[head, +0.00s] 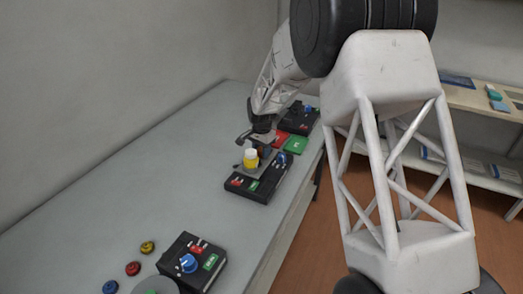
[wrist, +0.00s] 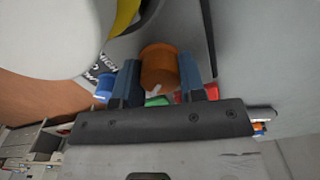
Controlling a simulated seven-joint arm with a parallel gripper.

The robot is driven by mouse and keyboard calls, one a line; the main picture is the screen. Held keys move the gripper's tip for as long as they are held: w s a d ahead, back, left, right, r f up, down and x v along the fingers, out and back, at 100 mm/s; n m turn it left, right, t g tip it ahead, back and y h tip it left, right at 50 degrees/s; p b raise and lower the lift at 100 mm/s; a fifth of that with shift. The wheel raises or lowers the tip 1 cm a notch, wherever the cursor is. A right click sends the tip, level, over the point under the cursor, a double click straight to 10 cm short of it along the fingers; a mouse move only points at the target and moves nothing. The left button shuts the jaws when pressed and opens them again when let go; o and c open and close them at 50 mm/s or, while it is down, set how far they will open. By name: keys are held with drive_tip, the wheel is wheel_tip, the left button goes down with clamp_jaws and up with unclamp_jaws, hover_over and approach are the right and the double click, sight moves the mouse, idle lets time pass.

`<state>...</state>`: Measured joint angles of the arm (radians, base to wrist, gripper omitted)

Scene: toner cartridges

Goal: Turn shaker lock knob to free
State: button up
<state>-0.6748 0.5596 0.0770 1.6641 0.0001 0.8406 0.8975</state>
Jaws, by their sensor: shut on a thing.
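An orange-brown knob (wrist: 158,66) with a pale pointer mark on its near edge sits between the two fingers of my gripper (wrist: 159,75) in the wrist view. The fingers are shut on its sides. In the head view my gripper (head: 259,138) is down at the shaker, a black-based unit (head: 246,192) with a grey plate. A yellow bottle with a white cap (head: 250,160) stands on the plate, close to my gripper. The knob is mostly hidden there. A blue knob (wrist: 105,87) shows left of the fingers in the wrist view.
Behind the shaker are a red and a green pad (head: 297,144) and another black box (head: 299,118). A black box with a blue knob (head: 193,262) stands at the front, beside several small coloured knobs (head: 133,268). The table's left middle (head: 130,185) is clear.

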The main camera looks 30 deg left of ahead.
drive_tip(key=shift+n, duration=0.3)
drive_tip(key=n, duration=0.8)
drive_tip(key=shift+n, duration=0.3)
drive_tip(key=n, duration=0.4)
drive_tip(key=shift+n, duration=2.5)
